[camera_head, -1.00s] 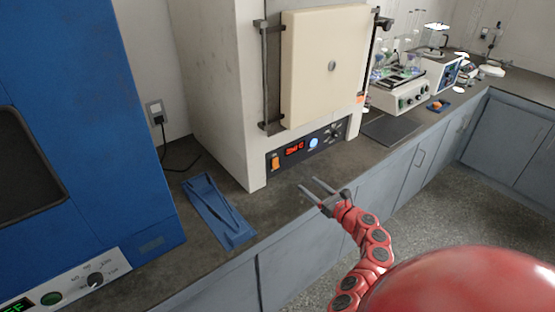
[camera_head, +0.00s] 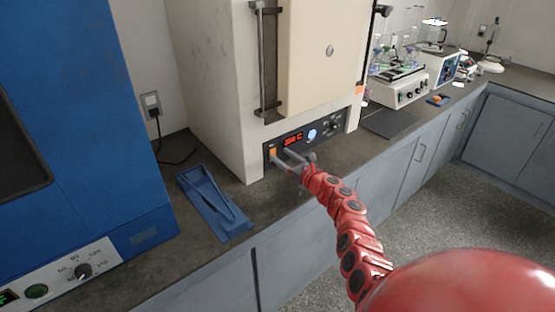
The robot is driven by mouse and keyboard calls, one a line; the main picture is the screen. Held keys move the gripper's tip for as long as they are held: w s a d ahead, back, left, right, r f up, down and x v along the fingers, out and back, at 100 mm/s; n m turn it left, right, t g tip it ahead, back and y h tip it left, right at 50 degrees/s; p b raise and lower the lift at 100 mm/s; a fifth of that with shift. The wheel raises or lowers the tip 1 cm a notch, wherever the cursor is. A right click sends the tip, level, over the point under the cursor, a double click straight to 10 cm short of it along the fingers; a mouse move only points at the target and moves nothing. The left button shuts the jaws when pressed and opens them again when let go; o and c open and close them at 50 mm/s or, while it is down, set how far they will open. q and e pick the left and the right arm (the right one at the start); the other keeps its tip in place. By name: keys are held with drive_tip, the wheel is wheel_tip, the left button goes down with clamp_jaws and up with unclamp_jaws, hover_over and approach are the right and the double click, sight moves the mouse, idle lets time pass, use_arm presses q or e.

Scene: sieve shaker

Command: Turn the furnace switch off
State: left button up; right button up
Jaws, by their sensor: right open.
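The cream furnace (camera_head: 216,95) stands on the dark counter with its door shut. Its black control panel (camera_head: 338,122) runs along the lower front, with a lit red display (camera_head: 293,139), a pale blue round button (camera_head: 312,134) and dark knobs. The orange furnace switch (camera_head: 272,152) is at the panel's left end, lit orange and partly covered. My right gripper (camera_head: 280,157) is open and empty, with its fingers at the panel, one by the switch and one below the display. I cannot tell whether a finger touches the switch. My left gripper is not in view.
A blue tray (camera_head: 196,184) holding a tool lies on the counter left of the furnace. A large blue oven (camera_head: 85,110) stands at far left. A dark flat plate (camera_head: 388,122) and a white shaker with flasks (camera_head: 402,90) are to the right.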

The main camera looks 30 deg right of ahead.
sight(273, 150)
drive_tip(key=shift+w+a+f+b, duration=0.15)
drive_tip(key=shift+w+b, duration=0.1)
drive_tip(key=shift+w, duration=0.25)
drive_tip(key=shift+w+f+b, duration=0.1)
drive_tip(key=shift+w+b, duration=0.15)
drive_tip(key=shift+w, duration=0.25)
drive_tip(key=shift+w+r, duration=0.3)
drive_tip(key=shift+w, duration=0.25)
clamp_jaws()
